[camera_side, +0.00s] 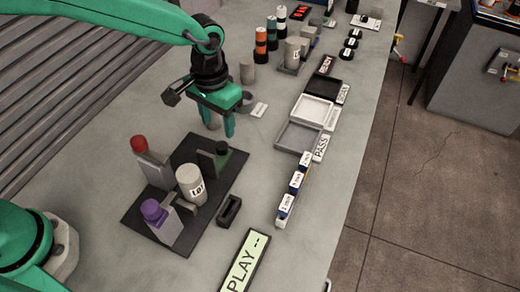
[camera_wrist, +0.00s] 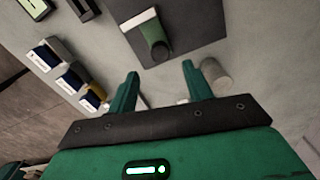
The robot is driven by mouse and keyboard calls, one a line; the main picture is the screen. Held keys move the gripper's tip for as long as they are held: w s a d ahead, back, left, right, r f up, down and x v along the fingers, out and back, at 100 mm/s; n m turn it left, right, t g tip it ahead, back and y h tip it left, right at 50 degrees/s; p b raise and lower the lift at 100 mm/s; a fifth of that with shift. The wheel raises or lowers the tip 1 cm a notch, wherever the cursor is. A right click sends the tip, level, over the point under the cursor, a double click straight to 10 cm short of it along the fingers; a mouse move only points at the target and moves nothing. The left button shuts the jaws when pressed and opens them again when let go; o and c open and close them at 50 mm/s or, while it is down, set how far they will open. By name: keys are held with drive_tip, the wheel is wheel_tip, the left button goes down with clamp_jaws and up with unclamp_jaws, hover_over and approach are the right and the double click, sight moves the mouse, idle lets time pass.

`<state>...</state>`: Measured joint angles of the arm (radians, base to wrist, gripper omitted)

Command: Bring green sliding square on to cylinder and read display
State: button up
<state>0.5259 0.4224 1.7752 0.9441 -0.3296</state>
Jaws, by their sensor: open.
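The green sliding piece (camera_side: 224,160) has a dark round knob and stands beside a grey block on a black plate (camera_side: 185,244). In the wrist view the green piece (camera_wrist: 177,30) lies just beyond my fingertips. A white labelled cylinder (camera_side: 188,176) stands near the plate's middle, apart from the green piece. My gripper (camera_side: 218,131) is open and empty, pointing down behind the green piece. Its two fingers (camera_wrist: 160,72) are spread in the wrist view. The display (camera_side: 245,264) at the front shows "PLAY --"; its left part is cut off.
A red-topped block (camera_side: 154,165) and a purple-topped block (camera_side: 164,220) stand on the plate. A small black holder (camera_side: 229,209) is right of it. Labelled blue-and-white blocks (camera_side: 290,196) and trays (camera_side: 300,138) line the right. A grey cylinder (camera_side: 247,72) stands behind my gripper.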

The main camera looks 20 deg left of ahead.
sight(221, 145)
drive_tip(key=shift+f, duration=3.45)
drive_tip(key=shift+c, duration=0.4)
